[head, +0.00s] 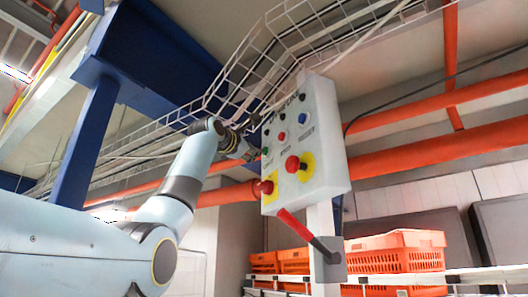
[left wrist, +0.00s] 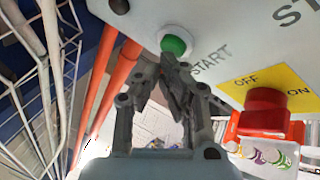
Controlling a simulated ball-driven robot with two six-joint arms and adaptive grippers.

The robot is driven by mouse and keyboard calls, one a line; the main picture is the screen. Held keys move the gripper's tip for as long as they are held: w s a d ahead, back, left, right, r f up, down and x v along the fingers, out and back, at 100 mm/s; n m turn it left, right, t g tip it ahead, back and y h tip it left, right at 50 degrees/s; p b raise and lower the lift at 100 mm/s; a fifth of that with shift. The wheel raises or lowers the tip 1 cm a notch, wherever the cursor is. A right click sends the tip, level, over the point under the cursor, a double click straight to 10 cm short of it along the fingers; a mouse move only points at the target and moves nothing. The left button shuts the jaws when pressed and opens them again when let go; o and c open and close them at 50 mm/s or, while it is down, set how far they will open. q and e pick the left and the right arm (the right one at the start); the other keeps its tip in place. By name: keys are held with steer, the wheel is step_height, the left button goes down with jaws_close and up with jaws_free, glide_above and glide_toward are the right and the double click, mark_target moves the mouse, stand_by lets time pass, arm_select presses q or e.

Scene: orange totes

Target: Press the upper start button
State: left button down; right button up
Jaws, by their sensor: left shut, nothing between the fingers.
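The control panel (head: 325,150) is a pale grey box with several coloured buttons. In the left wrist view a green button (left wrist: 174,44) in a light ring sits on it, with the word START printed beside it. My left gripper (left wrist: 164,66) is shut and empty, its fingertips just below the green button in that view; I cannot tell whether they touch it. In the head view my left gripper (head: 249,138) is at the panel's left edge, close to a small green button (head: 265,151). My right gripper is not in view.
A red knob (left wrist: 265,108) on a yellow OFF/ON plate sits near the green button.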

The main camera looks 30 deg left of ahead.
arm_select(q)
steer(key=shift+w+d, duration=0.2)
steer(key=shift+w, duration=0.05)
stand_by(0.4)
steer(key=shift+a, duration=0.1)
steer(key=shift+s+a+b, duration=0.35)
steer(key=shift+s+b, duration=0.25)
steer(key=shift+s, duration=0.1)
steer(key=s+a+b, duration=0.1)
steer(key=s, duration=0.1)
steer(key=s+a+b, duration=0.1)
steer(key=s+a, duration=0.1)
steer(key=shift+b, duration=0.4)
